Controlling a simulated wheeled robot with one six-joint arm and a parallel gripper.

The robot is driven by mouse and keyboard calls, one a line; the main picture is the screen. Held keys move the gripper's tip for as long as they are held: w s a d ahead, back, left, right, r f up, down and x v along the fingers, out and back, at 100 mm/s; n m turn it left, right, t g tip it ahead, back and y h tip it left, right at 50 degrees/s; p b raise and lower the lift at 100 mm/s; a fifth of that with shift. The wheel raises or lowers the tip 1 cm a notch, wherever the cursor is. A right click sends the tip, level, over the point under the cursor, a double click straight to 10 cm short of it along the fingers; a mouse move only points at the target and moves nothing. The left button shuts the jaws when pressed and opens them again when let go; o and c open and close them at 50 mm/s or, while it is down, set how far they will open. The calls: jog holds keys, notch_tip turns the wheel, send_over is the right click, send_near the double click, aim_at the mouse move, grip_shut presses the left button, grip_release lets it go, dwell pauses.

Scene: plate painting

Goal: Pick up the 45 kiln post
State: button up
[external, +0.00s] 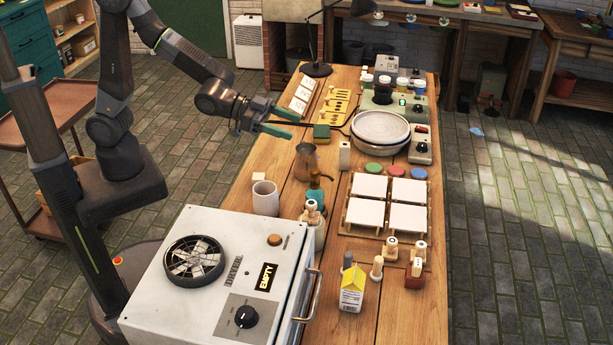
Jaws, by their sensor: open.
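My gripper (285,121) is open and empty, held above the left side of the wooden table (292,192), with its green-tipped fingers apart. No label reading 45 is legible, so I cannot tell which thing is the 45 kiln post. A pale upright block (344,155) stands mid-table, right of a brown metal jug. Either could be a kiln post. My gripper is apart from both.
The cream mug (265,198) and brown jug (306,162) stand left of centre. White tiles (370,187) lie on a wooden rack at right. A yellow carton (352,288) stands in front.

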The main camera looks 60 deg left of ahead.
jog(key=w+a+f+n+g+y+b, duration=0.1)
jog(key=w+a+f+y, duration=0.3)
jog(key=f, duration=0.2)
jog(key=n+g+y+b, duration=0.2)
jog(key=g+y+b, duration=0.1)
jog(key=g+y, duration=0.5)
send_near(259, 176)
jog(key=shift+g+h, duration=0.5)
jog(key=shift+g, duration=0.1)
jog(key=f, duration=0.3)
jog(key=w+a+f, duration=0.1)
jog(key=f, duration=0.1)
jog(key=shift+w+f, duration=0.1)
jog(key=shift+f, duration=2.95)
jog(key=c, duration=1.1)
jog(key=shift+r, duration=0.15)
